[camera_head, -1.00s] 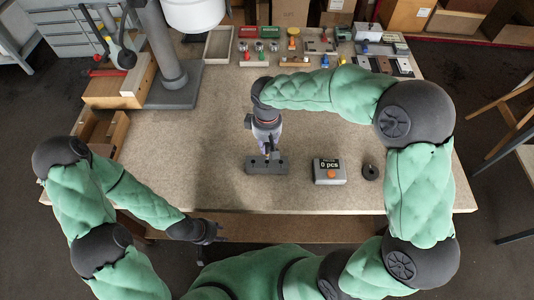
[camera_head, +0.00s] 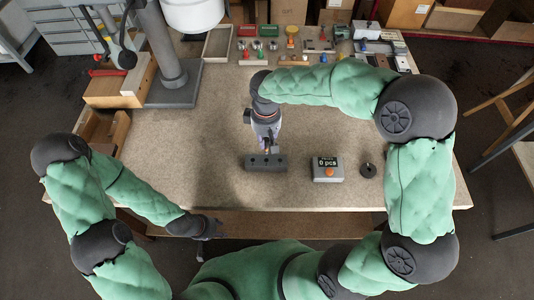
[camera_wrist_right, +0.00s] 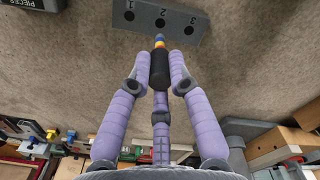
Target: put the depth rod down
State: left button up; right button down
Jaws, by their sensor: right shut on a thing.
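The depth rod (camera_wrist_right: 159,65) has a black body and a tip banded yellow, red and blue. My right gripper (camera_wrist_right: 160,82) is shut on its black body. The grey block (camera_wrist_right: 150,18) has holes numbered 1, 2 and 3. In the wrist view the rod's whole banded tip shows just short of hole 2, out of the hole. In the head view my right gripper (camera_head: 267,147) points down at the far edge of the block (camera_head: 266,163). My left gripper (camera_head: 210,229) hangs off the table's front edge, too small to read.
A grey counter box (camera_head: 327,169) with an orange button reads 0 pcs. A black ring (camera_head: 367,170) lies to its right. Small parts and trays line the table's back. A column stand (camera_head: 174,85) and wooden boxes stand at the left. The table's left middle is clear.

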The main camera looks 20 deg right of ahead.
jog(key=s+r+b, duration=0.3)
jog(key=s+r, duration=0.2)
jog(key=s, duration=0.8)
jog(key=shift+w+d+f+b, duration=0.75)
jog(key=shift+w+f, duration=1.2)
jog(key=shift+f, duration=0.15)
jog(key=shift+w+d+f+b, duration=0.7)
jog(key=shift+w+d+f, duration=0.1)
jog(key=shift+w+f, duration=1.25)
jog(key=shift+w+d+f+b, duration=0.75)
jog(key=shift+w+f, duration=1.1)
jog(key=shift+f, duration=0.35)
jog(key=shift+f, duration=0.15)
jog(key=c, duration=1.1)
grip_release()
jog(key=shift+c, duration=0.2)
notch_tip(320, 180, up, 12)
jog(key=p, duration=0.3)
